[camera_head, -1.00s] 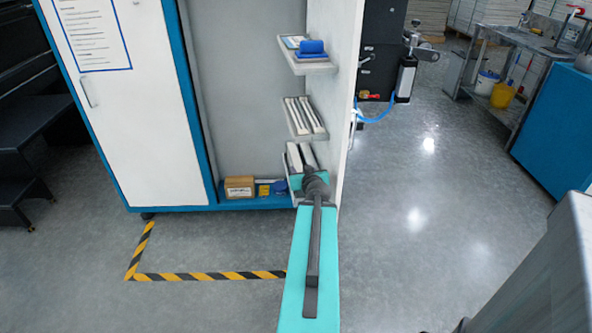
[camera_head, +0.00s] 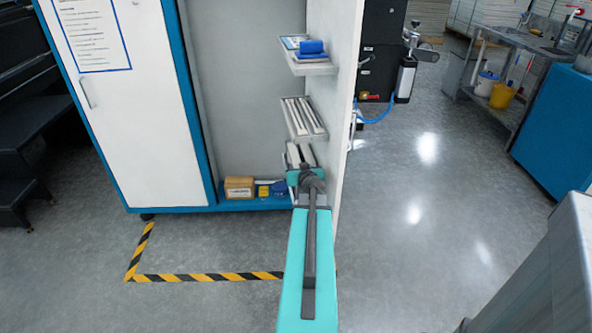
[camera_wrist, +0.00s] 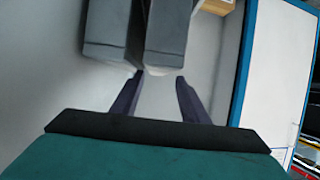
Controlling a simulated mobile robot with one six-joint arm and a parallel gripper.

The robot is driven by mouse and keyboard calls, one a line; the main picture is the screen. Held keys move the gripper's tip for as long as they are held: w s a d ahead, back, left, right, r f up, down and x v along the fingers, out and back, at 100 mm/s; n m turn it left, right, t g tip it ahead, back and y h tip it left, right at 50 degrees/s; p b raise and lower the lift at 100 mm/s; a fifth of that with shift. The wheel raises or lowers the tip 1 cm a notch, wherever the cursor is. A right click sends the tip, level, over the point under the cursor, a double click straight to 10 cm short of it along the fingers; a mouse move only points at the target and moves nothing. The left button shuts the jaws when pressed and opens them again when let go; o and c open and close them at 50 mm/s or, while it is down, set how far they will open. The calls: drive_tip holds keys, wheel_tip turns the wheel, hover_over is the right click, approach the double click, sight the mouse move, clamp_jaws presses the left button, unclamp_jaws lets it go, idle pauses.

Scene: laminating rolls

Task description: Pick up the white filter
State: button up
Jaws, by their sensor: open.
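Long white filters (camera_head: 303,117) lie side by side on the middle door-side shelf of the cabinet, and more white filters (camera_head: 294,153) lie on the lower shelf, partly hidden by my arm. The right filter's end lies roughly between the fingertips. I cannot tell whether they touch. In the head view, my gripper's fingers are hidden behind the wrist.
The cabinet side panel (camera_head: 345,110) stands close to the right of my arm. A cardboard box (camera_head: 239,188) sits on the cabinet floor, and a blue item (camera_head: 311,47) is on the upper shelf.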

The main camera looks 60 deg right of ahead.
sight(296, 163)
drive_tip(key=shift+x, duration=1.35)
drive_tip(key=shift+w+d, duration=0.1)
drive_tip(key=shift+d, duration=0.05)
